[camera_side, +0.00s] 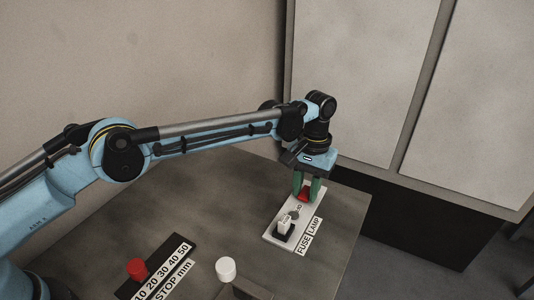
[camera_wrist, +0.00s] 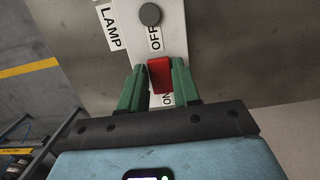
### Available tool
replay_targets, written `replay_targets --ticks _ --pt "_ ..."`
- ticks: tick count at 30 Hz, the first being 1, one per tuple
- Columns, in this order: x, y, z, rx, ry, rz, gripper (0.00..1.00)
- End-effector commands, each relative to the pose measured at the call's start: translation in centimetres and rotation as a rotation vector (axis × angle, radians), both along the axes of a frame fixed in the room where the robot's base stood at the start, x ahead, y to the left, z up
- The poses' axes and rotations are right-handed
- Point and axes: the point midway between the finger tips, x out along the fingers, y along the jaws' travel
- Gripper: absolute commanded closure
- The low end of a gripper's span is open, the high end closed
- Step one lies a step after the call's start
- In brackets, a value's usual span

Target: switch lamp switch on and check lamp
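The red lamp switch (camera_wrist: 160,76) sits on a pale panel between the OFF label (camera_wrist: 155,38) and the ON label (camera_wrist: 167,99). It also shows in the side view (camera_side: 303,196). My gripper (camera_wrist: 160,72) has its two green fingers on either side of the switch, close against it; in the side view my gripper (camera_side: 307,189) points down at the panel's far end. Which way the switch leans I cannot tell. A round dark grey lamp (camera_wrist: 150,14) beyond OFF looks unlit. The LAMP label (camera_wrist: 110,27) lies beside it.
The panel (camera_side: 270,237) also bears a white fuse part (camera_side: 285,224) on a dark base and a FUSE label (camera_side: 304,243). A red knob (camera_side: 137,268) on a dark scale strip and a white cylinder (camera_side: 226,269) stand nearer.

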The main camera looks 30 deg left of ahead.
Motion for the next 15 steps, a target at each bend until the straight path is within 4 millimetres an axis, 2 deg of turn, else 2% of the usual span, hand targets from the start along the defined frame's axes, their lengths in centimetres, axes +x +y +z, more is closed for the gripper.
replay_targets --ticks 1,4,15 --pt "-0.01 0.03 0.01 0.001 0.001 0.0 0.6" --pt "-0.03 0.03 0.01 0.001 0.002 0.0 0.47" --pt "-0.08 0.02 0.61 0.002 0.003 0.0 0.47"
